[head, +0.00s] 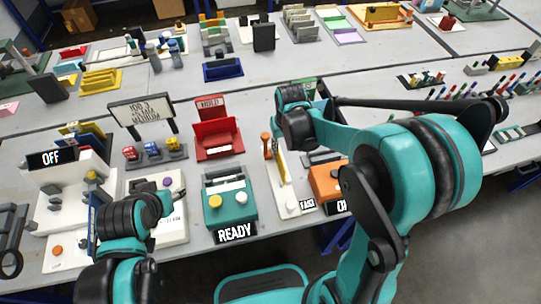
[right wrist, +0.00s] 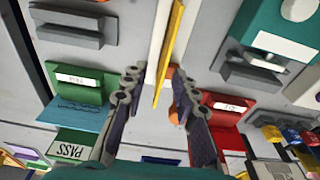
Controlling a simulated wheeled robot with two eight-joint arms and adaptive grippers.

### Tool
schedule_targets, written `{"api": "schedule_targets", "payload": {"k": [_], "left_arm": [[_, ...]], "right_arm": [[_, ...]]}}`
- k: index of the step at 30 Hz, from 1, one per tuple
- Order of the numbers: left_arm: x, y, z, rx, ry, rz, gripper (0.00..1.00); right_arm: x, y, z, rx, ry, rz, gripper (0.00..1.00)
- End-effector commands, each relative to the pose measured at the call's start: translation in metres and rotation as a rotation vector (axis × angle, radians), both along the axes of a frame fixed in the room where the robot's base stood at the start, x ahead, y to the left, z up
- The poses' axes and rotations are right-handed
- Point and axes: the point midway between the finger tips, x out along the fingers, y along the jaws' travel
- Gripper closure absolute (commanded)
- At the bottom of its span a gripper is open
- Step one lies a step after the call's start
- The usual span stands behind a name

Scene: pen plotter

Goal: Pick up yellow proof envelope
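A thin yellow strip, which looks like the yellow proof envelope seen edge-on (right wrist: 168,55), runs between the fingers of my right gripper (right wrist: 154,74) in the right wrist view. The fingers are apart. The right finger looks very near the strip; touching cannot be told. In the head view a yellow edge (head: 281,163) shows on a long white holder, left of my right wrist. My right gripper (head: 294,122) is there mostly hidden by its own wrist.
A red tray (right wrist: 222,115) and a green tray (right wrist: 85,90) flank the right gripper. The teal READY box (head: 229,205) and an orange box (head: 326,183) stand near the front edge. A sign stand (head: 141,112) and small coloured carts (head: 152,149) are further left.

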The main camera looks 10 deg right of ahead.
Motion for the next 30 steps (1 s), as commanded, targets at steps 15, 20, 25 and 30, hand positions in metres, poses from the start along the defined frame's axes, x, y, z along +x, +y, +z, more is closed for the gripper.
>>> {"api": "schedule_targets", "payload": {"k": [15, 20, 25, 30], "left_arm": [[0.0, 0.0, -0.031, 0.0, 0.0, 0.0, 0.52], [0.0, 0.0, -0.036, 0.0, 0.0, 0.0, 0.52], [0.0, 0.0, -0.034, 0.0, 0.0, 0.0, 0.52], [0.0, 0.0, -0.034, 0.0, 0.0, 0.0, 0.52]], "right_arm": [[0.011, 0.009, -0.063, 0.0, 0.0, 0.0, 0.72], [0.013, 0.008, -0.077, 0.0, 0.0, 0.0, 0.72], [0.013, 0.008, -0.075, 0.0, 0.0, 0.0, 0.72], [0.013, 0.008, -0.075, 0.0, 0.0, 0.0, 1.0]]}}
